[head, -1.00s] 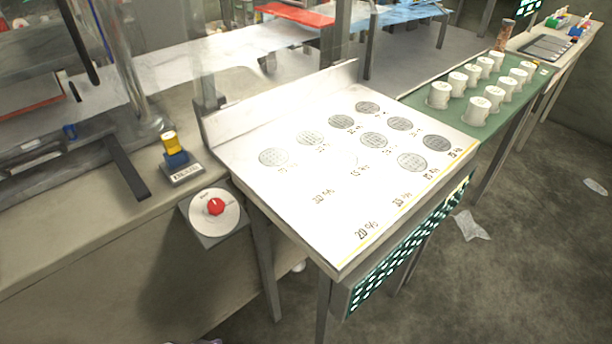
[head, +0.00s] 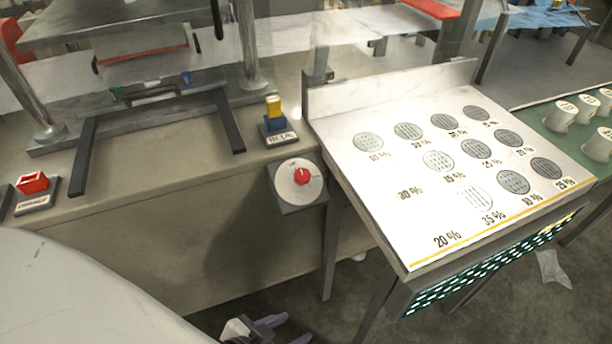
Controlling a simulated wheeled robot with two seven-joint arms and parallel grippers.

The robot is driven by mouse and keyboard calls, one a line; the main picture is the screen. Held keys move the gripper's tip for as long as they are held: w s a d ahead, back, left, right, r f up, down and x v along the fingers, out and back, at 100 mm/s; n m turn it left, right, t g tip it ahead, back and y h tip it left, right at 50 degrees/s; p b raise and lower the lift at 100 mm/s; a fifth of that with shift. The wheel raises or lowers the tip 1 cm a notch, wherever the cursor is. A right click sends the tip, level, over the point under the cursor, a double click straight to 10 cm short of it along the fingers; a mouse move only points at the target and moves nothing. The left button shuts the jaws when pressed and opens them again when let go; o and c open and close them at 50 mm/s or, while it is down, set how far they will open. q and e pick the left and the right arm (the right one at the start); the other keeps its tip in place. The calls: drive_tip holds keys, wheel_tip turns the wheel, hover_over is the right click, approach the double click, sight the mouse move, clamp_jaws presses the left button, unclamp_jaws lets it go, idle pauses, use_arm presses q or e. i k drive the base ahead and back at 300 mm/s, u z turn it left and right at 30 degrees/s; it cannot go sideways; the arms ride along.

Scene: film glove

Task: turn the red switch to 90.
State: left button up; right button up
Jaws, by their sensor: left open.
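The red switch (head: 302,176) is a round red knob on a white dial plate (head: 290,188), mounted on a grey box at the front face of the bench. The dial's markings are too small to read. My left gripper (head: 286,331) shows at the bottom edge, low in front of the bench and well below the dial. Its fingers are apart, with nothing seen between them, and it does not touch the switch. My right gripper is not in view.
A white sloped board (head: 440,200) with grey discs and percent labels stands right of the dial, on legs. A yellow and blue block (head: 274,113) sits on the bench above the dial. A red block (head: 33,182) is at far left. White cups (head: 562,116) stand at right.

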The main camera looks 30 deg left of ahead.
sight(301, 177)
drive_tip(key=k, duration=1.2)
drive_tip(key=u, duration=0.7)
drive_tip(key=i, duration=0.85)
drive_tip(key=u, duration=0.85)
